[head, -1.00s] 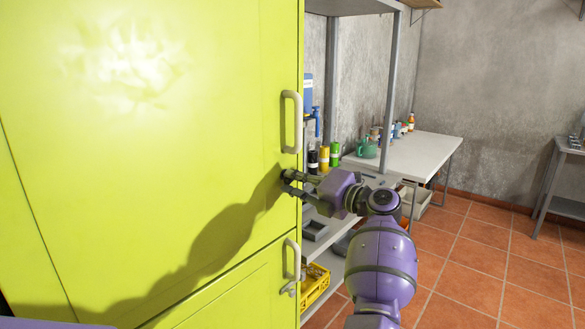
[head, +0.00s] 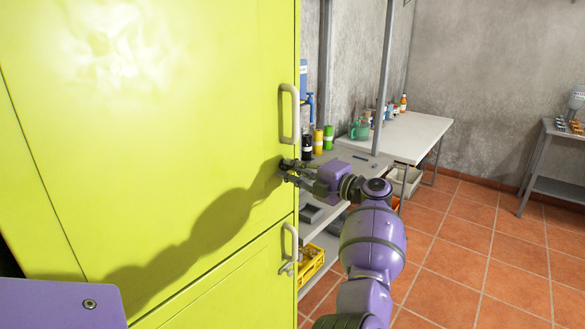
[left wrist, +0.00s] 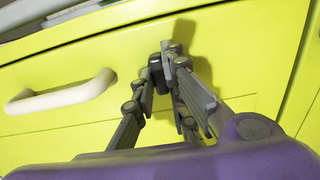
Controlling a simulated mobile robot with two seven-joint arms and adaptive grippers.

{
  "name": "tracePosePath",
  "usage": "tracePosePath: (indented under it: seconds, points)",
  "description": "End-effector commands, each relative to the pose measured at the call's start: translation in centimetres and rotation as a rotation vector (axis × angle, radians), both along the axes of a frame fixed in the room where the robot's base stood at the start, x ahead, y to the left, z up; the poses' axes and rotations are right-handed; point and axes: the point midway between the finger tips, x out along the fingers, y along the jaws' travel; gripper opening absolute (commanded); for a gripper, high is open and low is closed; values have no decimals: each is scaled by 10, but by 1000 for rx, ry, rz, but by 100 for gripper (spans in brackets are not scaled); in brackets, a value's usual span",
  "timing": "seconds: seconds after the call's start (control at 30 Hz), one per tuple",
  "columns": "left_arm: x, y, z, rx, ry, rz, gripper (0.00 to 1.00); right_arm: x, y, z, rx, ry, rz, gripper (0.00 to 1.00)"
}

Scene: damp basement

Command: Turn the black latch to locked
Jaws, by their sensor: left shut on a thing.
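The tall yellow-green cabinet (head: 150,130) fills the left of the head view. The black latch (left wrist: 158,72) is a small dark knob on its door, seen in the left wrist view to the right of a pale handle (left wrist: 62,94). My left gripper (head: 285,166) is at the door's right edge, below the upper handle (head: 289,114). In the left wrist view its fingers (left wrist: 163,75) are shut on the latch from both sides. The fingers hide much of the latch, so its exact angle is hard to tell. My right gripper is not in view.
A lower door has its own pale handle (head: 289,245). Right of the cabinet, a shelf holds several bottles and a yellow crate (head: 311,262). A white table (head: 418,138) stands behind, and a metal table (head: 560,188) at far right. The tiled floor between is clear.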

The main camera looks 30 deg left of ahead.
Motion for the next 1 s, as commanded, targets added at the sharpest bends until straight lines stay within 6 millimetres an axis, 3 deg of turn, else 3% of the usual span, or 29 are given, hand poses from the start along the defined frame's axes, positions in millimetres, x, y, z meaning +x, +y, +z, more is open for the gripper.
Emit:
tracePosePath:
  seconds: [0.23, 0.27, 0.4, 0.77, 1.0]
  points:
    - [1, 0, 2, 4, 1, -3, 0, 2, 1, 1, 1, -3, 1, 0]
    - [1, 0, 2, 4, 1, -3, 14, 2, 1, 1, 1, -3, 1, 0]
    - [1, 0, 1, 3, 1, -2, 31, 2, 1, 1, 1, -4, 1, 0]
    - [0, -4, 0, 1, 1, -1, 31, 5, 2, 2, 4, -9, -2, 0]
    - [-2, -43, 0, -1, 1, -4, 31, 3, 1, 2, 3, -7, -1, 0]
